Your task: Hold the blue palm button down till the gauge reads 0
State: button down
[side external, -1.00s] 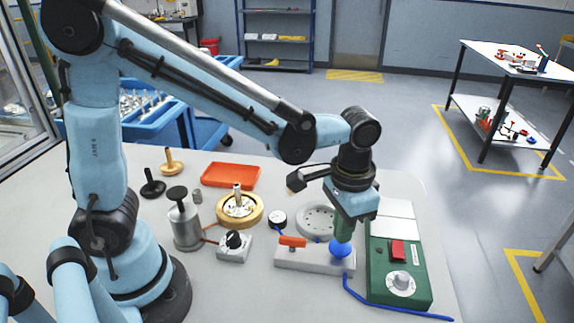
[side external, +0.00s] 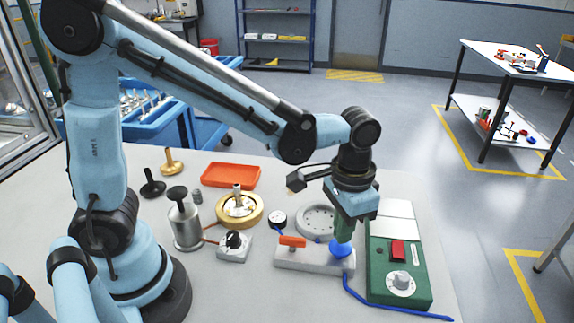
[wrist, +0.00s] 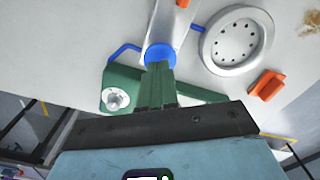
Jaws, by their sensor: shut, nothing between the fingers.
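The blue palm button (side external: 341,250) is a rounded cap on the right end of a pale block (side external: 300,258). My gripper (side external: 342,239) is above it, pointing down, with its green fingers shut and empty. The fingertips appear to rest on the top of the button; in the wrist view the button (wrist: 160,54) shows just beyond them. The small dark-rimmed gauge (side external: 278,219) stands behind the block; its reading is too small to make out, and I do not see it in the wrist view.
An orange lever (side external: 292,241) sits on the same block. A green box (side external: 400,262) with a red switch and white knob stands close on the right. A round perforated disc (side external: 317,219) lies behind. A blue hose (side external: 390,309) runs along the front.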

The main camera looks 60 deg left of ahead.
jog(key=shift+f, duration=0.1)
jog(key=shift+f, duration=1.1)
dwell(1.0)
jog(key=shift+r, duration=2.7)
